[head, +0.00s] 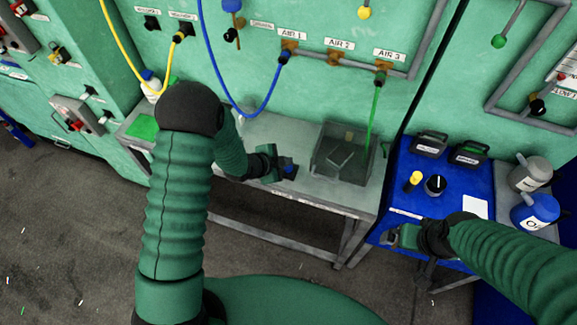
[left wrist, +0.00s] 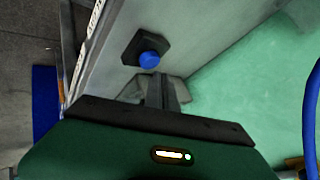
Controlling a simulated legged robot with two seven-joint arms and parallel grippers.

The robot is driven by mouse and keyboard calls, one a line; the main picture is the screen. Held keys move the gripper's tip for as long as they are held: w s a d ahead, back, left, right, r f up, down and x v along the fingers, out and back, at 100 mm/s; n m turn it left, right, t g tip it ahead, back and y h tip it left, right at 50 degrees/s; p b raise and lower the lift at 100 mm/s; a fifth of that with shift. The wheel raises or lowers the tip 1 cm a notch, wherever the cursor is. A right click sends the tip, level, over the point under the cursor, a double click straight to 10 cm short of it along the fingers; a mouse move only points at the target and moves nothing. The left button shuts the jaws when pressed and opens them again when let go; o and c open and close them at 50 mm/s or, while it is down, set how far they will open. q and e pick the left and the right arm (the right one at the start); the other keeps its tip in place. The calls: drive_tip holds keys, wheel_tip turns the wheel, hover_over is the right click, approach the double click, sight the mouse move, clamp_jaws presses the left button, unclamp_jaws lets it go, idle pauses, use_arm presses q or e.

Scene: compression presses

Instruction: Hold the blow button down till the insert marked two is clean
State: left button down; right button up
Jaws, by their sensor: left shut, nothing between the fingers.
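The blue blow button (head: 289,169) sits on a dark base on the grey bench, and it shows ahead of the fingers in the left wrist view (left wrist: 149,60). My left gripper (head: 280,168) is shut and empty, with its fingertips (left wrist: 158,78) right at the button. I cannot tell whether they touch or press it. A clear box (head: 343,152) stands on the bench right of the button, with a dark shape inside. I cannot make out a mark two or how clean the insert is. My right gripper (head: 393,237) is by the blue cart's front edge; its finger opening is unclear.
A green hose (head: 373,118) runs from the AIR 3 port to the box. A blue hose (head: 262,104) hangs behind my left arm. Bare bench lies between button and box.

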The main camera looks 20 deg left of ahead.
sight(286, 168)
use_arm(q)
drive_tip(key=shift+f+b, duration=0.3)
drive_tip(key=shift+f, duration=0.05)
drive_tip(key=shift+f+b, duration=0.5)
drive_tip(key=shift+f, duration=0.1)
idle(0.6)
drive_tip(key=shift+s, duration=0.1)
idle(2.4)
drive_tip(key=shift+r+p, duration=0.8)
drive_tip(key=shift+r, duration=0.2)
wheel_tip(286, 168, up, 5)
drive_tip(key=p, duration=0.4)
drive_tip(key=shift+r, duration=0.1)
